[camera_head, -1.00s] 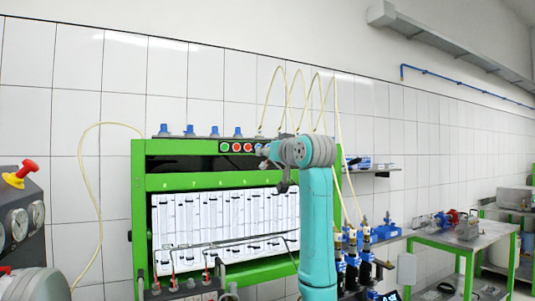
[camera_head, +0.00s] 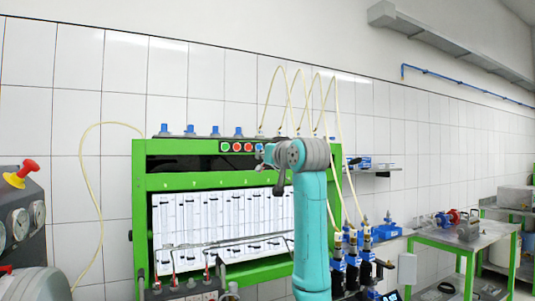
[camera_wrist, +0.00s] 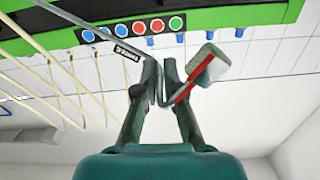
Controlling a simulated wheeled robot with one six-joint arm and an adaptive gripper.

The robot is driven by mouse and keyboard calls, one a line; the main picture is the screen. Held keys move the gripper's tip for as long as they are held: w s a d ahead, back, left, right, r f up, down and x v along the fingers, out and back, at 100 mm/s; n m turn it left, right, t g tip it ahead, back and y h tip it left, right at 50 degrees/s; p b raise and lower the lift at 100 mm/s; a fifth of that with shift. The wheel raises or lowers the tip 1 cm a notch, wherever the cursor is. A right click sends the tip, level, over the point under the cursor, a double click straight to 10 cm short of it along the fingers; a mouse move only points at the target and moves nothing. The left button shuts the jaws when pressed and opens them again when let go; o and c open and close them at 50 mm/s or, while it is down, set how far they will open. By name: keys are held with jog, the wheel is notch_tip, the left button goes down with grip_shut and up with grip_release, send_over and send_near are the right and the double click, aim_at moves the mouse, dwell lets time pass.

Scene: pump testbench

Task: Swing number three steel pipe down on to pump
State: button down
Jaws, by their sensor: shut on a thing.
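My gripper (camera_wrist: 163,72) is shut on a thin grey steel pipe (camera_wrist: 100,36) in the wrist view. The pipe runs from the upper left to the fingertips and bends there. A red strip with a whitish block (camera_wrist: 213,68) shows just right of the fingers; I cannot tell whether it joins the pipe. In the head view my gripper (camera_head: 279,190) hangs in front of the white gauge panel. Thin pipes (camera_head: 225,242) cross the lower panel there; their numbers cannot be read. Red-tipped fittings (camera_head: 206,274) stand below. I cannot make out the pump clearly.
The green test bench frame (camera_head: 139,215) surrounds the panel. Black and blue injectors (camera_head: 352,262) with pale hoses (camera_head: 337,170) stand right of my arm. Gauges (camera_head: 20,222) are at the far left. A green side table (camera_head: 465,238) is at the right.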

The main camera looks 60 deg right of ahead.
jog(key=w+a+f+n, duration=0.3)
jog(key=a+f, duration=0.3)
jog(key=f, duration=0.2)
jog(key=w+a+f+n, duration=0.3)
jog(key=a+f, duration=0.3)
jog(key=f, duration=0.3)
jog(key=w+a+f+n, duration=0.2)
jog(key=w+a+f, duration=0.3)
jog(key=f, duration=0.3)
jog(key=shift+w+a+f+n, duration=0.15)
jog(key=shift+a+f+n, duration=0.25)
jog(key=shift+a, duration=0.4)
jog(key=shift+w+a+f, duration=0.1)
jog(key=shift+w+f, duration=0.05)
jog(key=shift+f, duration=0.55)
jog(key=c, duration=1.3)
grip_release()
jog(key=shift+r, duration=0.1)
jog(key=shift+r, duration=0.1)
jog(key=v, duration=1.2)
